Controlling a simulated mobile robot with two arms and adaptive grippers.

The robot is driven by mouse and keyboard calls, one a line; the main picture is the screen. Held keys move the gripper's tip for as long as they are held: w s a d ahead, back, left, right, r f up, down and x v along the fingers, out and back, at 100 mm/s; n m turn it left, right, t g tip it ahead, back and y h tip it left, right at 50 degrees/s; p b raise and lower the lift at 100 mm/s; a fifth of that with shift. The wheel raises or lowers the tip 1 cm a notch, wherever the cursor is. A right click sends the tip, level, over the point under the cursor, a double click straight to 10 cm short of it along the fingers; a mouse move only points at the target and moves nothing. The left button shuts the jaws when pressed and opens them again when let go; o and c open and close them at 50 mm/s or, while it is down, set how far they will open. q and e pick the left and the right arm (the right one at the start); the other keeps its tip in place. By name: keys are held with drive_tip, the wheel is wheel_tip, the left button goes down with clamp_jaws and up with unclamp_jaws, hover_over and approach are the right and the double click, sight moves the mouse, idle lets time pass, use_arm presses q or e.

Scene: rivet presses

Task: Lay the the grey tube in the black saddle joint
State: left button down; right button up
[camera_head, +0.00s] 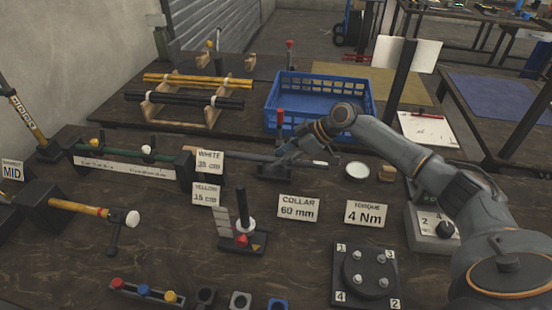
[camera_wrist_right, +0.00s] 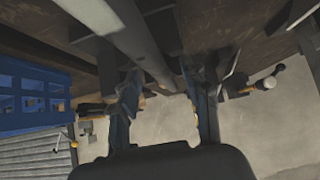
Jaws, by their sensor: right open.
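The grey tube (camera_head: 235,155) lies roughly level behind the white cards, its pale end pointing right. A low black block (camera_head: 274,172), which looks like the black saddle joint, is under the tube's right part. I cannot tell whether the tube rests in it. My right gripper (camera_head: 288,151) is at the tube, just above that block. In the right wrist view its two fingers (camera_wrist_right: 168,95) are apart, with the tube (camera_wrist_right: 130,40) running between them. Contact with the tube is not clear. My left gripper is not in view.
A blue crate (camera_head: 318,103) stands just behind the right gripper. Cards, including the collar card (camera_head: 298,208), stand in front of the tube. A black post stand (camera_head: 242,225) and a numbered plate (camera_head: 365,277) are nearer. A wooden rack (camera_head: 190,98) holds yellow and black bars.

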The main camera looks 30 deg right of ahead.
drive_tip(key=shift+c, duration=0.4)
clamp_jaws()
